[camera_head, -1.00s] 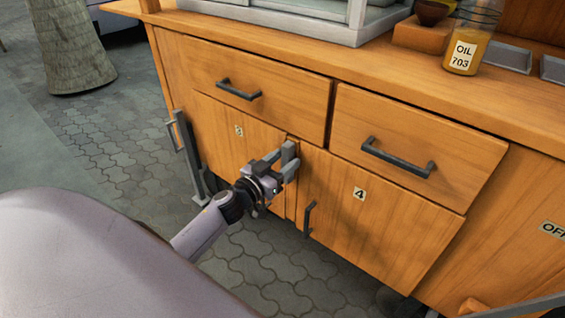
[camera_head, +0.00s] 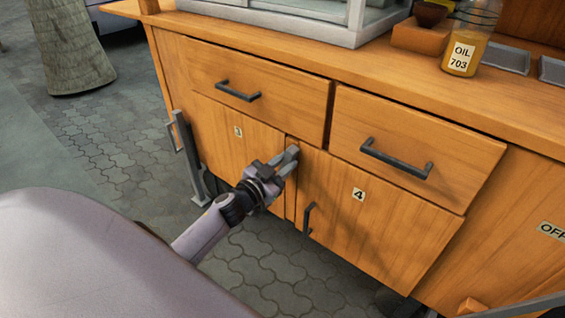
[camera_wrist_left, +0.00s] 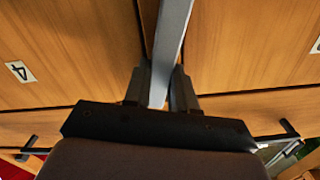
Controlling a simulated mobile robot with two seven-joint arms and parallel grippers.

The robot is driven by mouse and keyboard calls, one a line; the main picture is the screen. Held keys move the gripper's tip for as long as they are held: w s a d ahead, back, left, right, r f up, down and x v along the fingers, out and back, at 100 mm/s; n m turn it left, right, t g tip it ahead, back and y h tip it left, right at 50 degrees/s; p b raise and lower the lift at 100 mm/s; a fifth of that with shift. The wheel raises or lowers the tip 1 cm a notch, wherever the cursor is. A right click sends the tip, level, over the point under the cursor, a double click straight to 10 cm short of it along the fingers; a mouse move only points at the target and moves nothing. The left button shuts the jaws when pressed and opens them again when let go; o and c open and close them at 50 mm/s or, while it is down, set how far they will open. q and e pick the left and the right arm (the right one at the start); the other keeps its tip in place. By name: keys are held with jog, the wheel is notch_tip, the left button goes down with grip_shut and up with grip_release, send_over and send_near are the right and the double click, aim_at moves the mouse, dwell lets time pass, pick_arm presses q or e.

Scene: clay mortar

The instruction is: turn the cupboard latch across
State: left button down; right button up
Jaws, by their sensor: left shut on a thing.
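The cupboard has door 3 (camera_head: 232,127) on the left and door 4 (camera_head: 365,215) on the right. The grey latch (camera_wrist_left: 172,35) is a flat bar at the gap between these doors, just below the drawers. My left gripper (camera_head: 284,161) comes in from the lower left and is shut on the latch. In the left wrist view, the two dark fingers (camera_wrist_left: 162,88) stand on either side of the bar. The fingers partly hide the latch in the head view. My right gripper is not in view.
Two drawers with dark handles (camera_head: 237,91) (camera_head: 396,158) sit above the doors. Door 4 has an upright handle (camera_head: 308,218) close below my gripper. An oil jar (camera_head: 464,50) stands on the worktop. Paved floor (camera_head: 115,145) lies open to the left.

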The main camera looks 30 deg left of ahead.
pick_arm(q)
jog(key=m+b, duration=0.1)
jog(key=m, duration=0.3)
jog(key=d+f+m+b, duration=0.1)
jog(key=m, duration=0.4)
jog(key=f+m, duration=0.1)
jog(key=m, duration=0.4)
jog(key=shift+d+b, duration=0.2)
jog(key=shift+b, duration=0.2)
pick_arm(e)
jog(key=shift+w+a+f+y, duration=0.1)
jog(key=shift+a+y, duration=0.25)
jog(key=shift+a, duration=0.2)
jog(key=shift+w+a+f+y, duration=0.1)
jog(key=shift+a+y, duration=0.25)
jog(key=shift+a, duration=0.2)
pick_arm(q)
jog(key=shift+s+m, duration=0.1)
jog(key=shift+m, duration=0.3)
jog(key=c, duration=0.9)
grip_release()
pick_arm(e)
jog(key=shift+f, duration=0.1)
